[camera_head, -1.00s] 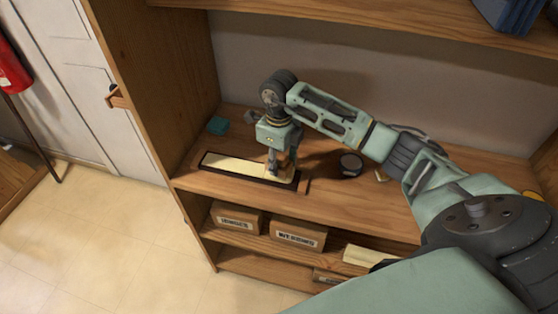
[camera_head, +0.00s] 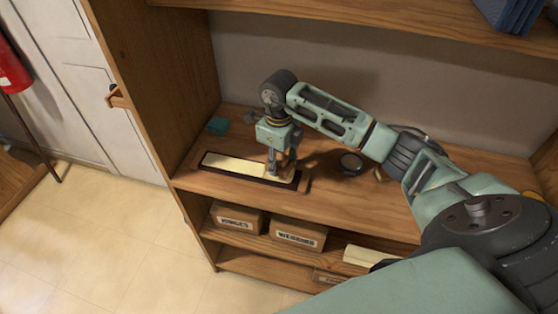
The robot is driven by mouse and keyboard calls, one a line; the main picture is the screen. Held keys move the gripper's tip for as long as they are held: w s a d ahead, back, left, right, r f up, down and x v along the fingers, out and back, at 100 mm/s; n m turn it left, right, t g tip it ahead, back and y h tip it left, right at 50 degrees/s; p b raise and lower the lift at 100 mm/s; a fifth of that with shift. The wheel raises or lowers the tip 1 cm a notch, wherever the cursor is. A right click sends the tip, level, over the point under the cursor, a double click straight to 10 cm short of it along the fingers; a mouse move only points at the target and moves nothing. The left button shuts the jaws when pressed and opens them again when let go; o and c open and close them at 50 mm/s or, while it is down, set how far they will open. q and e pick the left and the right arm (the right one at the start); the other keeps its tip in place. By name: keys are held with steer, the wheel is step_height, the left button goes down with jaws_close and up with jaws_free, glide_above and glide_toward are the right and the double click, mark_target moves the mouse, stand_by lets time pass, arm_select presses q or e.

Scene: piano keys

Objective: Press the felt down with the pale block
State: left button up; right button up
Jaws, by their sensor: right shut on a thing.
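A long pale strip in a dark frame (camera_head: 235,165) lies on the wooden shelf; its surface looks like the felt or a key top, and I cannot tell which. My right gripper (camera_head: 279,172) points down over the strip's right end. It is shut on a small pale block (camera_head: 281,175), which is mostly hidden by the fingers. The block is at or just above the strip; contact is too small to tell. My left gripper is not in view.
A teal block (camera_head: 218,125) lies at the shelf's back left. A round dark tin (camera_head: 351,163) stands right of the gripper. Labelled boxes (camera_head: 298,234) sit on the shelf below. The wooden side panel (camera_head: 165,80) bounds the left.

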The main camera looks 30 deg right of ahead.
steer(key=shift+s+a+f, duration=0.1)
steer(key=shift+s+f, duration=0.05)
steer(key=shift+r+p, duration=0.9)
steer(key=shift+r, duration=0.4)
steer(key=shift+r+p, duration=1.7)
steer(key=shift+r, duration=1.15)
steer(key=shift+w, duration=0.2)
